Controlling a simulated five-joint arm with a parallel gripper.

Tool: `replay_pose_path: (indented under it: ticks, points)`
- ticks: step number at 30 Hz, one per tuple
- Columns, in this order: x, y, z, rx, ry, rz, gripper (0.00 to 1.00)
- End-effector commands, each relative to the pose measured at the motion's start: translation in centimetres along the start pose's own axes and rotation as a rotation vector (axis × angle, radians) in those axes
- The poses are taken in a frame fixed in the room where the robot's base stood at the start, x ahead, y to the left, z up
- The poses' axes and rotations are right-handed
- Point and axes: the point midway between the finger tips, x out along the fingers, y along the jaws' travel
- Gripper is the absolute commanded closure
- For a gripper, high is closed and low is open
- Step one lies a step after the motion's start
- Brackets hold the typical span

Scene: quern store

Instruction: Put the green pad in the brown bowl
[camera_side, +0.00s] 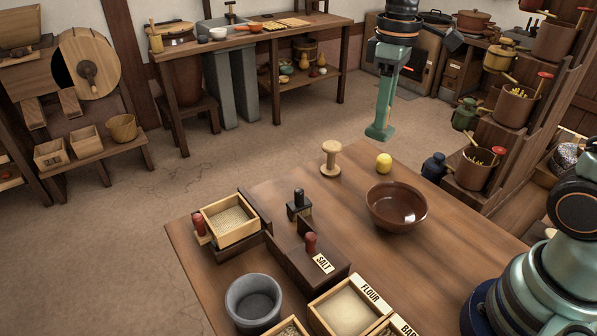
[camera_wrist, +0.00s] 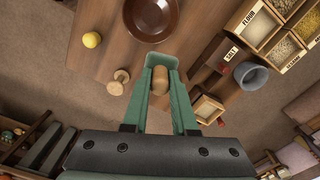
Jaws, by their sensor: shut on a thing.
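My gripper (camera_side: 381,122) hangs in the air past the far edge of the table, up and left of the bowl's far side in the side view. It is shut on the green pad (camera_side: 379,133), a flat green piece at its fingertips. In the wrist view the pad (camera_wrist: 160,59) shows between the finger ends, close in colour to the fingers, so its outline is hard to tell. The brown bowl (camera_side: 396,207) stands upright on the table and looks empty. It also shows at the top of the wrist view (camera_wrist: 152,18), apart from the gripper.
A yellow ball (camera_side: 384,163) and a wooden spool (camera_side: 331,158) stand near the bowl. A dark salt box (camera_side: 310,262), a grey pot (camera_side: 254,302), a flour box (camera_side: 346,312) and a wooden tray (camera_side: 231,221) take up the left and front. Bare table lies right of the bowl.

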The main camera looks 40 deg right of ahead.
Motion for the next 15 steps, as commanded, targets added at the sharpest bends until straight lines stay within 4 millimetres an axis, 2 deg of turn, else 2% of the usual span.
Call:
replay_pose_path:
  ticks: [1,3,6,11,15]
  points:
    - [0.1,1.0,1.7,0.076,0.001,0.001,1.0]
    - [0.4,1.8,3.3,0.155,0.0,0.001,1.0]
    - [0.8,2.5,5.0,0.232,-0.001,0.001,1.0]
    - [1.8,2.8,6.0,0.281,-0.004,-0.001,1.0]
    - [4.6,2.7,6.1,0.282,-0.009,-0.003,1.0]
